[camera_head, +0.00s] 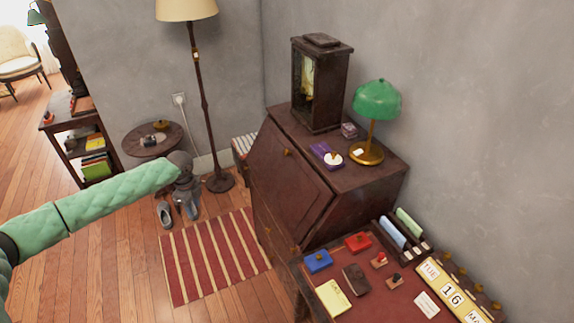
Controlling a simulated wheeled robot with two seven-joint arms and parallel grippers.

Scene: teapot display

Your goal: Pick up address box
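I cannot tell for sure which thing is the address box. A small dark purplish box (349,130) stands on top of the dark wooden bureau, beside the green lamp. A purple item (326,155) lies nearer the bureau's front edge with a round white thing by it. My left arm in its green quilted sleeve comes in from the left. My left gripper (190,206) is grey, points down over the floor and is well left of the bureau, apart from these things. Its fingers are too small to read. My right gripper is out of view.
The bureau (288,185) carries a tall dark case (320,85) and the green lamp (377,100). A desk at lower right holds a blue box (318,261), a red box (358,242), stamps and a calendar (452,293). A floor lamp (200,100) stands behind. A striped rug (215,255) lies on open floor.

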